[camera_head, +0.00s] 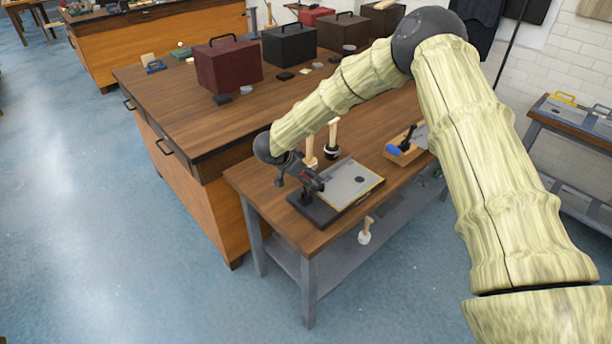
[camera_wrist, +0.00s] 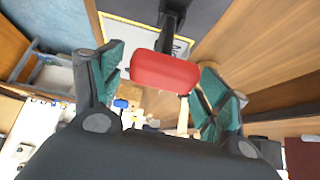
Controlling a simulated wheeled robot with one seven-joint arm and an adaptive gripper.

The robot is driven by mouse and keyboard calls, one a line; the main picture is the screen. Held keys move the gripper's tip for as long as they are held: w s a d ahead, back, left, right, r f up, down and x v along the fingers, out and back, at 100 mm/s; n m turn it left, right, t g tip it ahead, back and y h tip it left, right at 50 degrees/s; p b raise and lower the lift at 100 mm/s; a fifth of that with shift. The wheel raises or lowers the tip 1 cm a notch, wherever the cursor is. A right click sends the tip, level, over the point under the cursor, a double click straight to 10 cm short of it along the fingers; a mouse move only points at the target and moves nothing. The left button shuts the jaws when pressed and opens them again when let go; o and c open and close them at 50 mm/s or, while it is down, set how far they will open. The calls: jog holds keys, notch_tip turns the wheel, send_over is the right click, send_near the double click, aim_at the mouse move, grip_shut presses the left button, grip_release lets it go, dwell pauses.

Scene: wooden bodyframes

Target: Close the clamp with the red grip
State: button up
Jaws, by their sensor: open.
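The clamp's red grip (camera_wrist: 165,72) shows large in the wrist view, on a dark clamp arm (camera_wrist: 174,18) that runs up to the top edge. My gripper (camera_wrist: 168,78) is open, with one teal-padded finger on each side of the red grip. Whether either finger touches the grip I cannot tell. In the head view, my gripper (camera_head: 308,182) is at the clamp, over the left part of a dark base plate (camera_head: 312,212). A grey plate with a yellow edge (camera_head: 352,184) lies beside it. My gripper hides most of the clamp there.
The low wooden table (camera_head: 250,182) carries a wooden box with a blue item (camera_head: 405,152) and wooden-handled tools (camera_head: 333,135) behind the clamp. A larger workbench (camera_head: 160,88) with a dark red case (camera_head: 228,66) stands behind. Floor at the left is clear.

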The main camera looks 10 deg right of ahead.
jog(key=shift+r, duration=0.1)
jog(key=v, duration=1.1)
jog(key=shift+s+a+r, duration=0.2)
jog(key=shift+a+r, duration=0.05)
